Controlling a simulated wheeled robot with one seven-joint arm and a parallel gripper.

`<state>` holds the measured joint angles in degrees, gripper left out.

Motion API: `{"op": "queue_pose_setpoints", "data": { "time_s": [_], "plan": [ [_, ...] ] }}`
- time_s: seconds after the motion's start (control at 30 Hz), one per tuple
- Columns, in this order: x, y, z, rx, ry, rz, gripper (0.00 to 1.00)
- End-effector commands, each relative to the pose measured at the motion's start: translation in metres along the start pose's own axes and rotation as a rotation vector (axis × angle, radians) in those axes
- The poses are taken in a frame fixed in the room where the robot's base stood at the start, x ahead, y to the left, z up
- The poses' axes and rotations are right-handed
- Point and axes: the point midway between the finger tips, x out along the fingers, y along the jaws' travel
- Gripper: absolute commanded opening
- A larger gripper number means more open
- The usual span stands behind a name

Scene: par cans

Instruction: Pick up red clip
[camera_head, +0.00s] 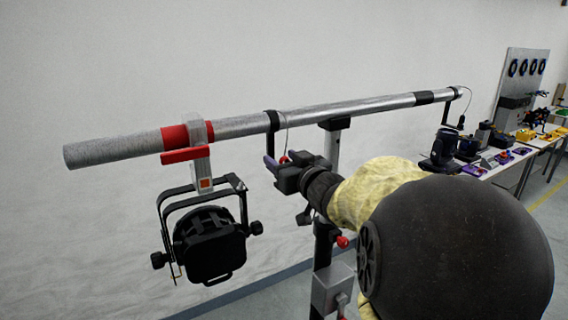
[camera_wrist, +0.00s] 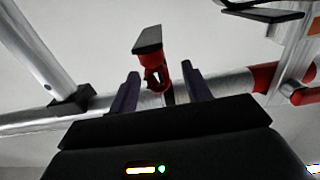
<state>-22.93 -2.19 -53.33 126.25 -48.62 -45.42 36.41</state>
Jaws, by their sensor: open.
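A red clip (camera_wrist: 153,72) with a dark flat end shows in the wrist view, in front of the metal pole (camera_wrist: 228,84). In the head view, only a small red bit (camera_head: 283,159) of it shows by my fingertips, below the pole (camera_head: 345,107); the rest is hidden. My gripper (camera_head: 286,163) is open below the pole. In the wrist view its two dark purple fingers (camera_wrist: 160,88) stand apart, one on each side of the clip in the picture. I cannot tell whether either finger touches it.
A black lamp (camera_head: 209,240) hangs from the pole's left end by a clamp with a red handle (camera_head: 184,155). An upright stand (camera_head: 331,150) supports the pole behind my gripper. Tables with tools (camera_head: 500,160) stand at the right. A white wall is behind.

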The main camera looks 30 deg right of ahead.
Motion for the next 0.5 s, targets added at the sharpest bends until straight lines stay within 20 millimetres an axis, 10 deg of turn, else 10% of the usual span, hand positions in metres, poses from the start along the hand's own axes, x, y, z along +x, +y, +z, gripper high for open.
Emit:
{"op": "queue_pose_setpoints", "data": {
  "time_s": [0.3,0.5],
  "plan": [
    [-0.0001,-0.0001,0.0000,0.000,0.000,0.000,0.00],
    [-0.0001,-0.0002,-0.0002,0.000,0.000,0.000,0.00]
  ]
}}
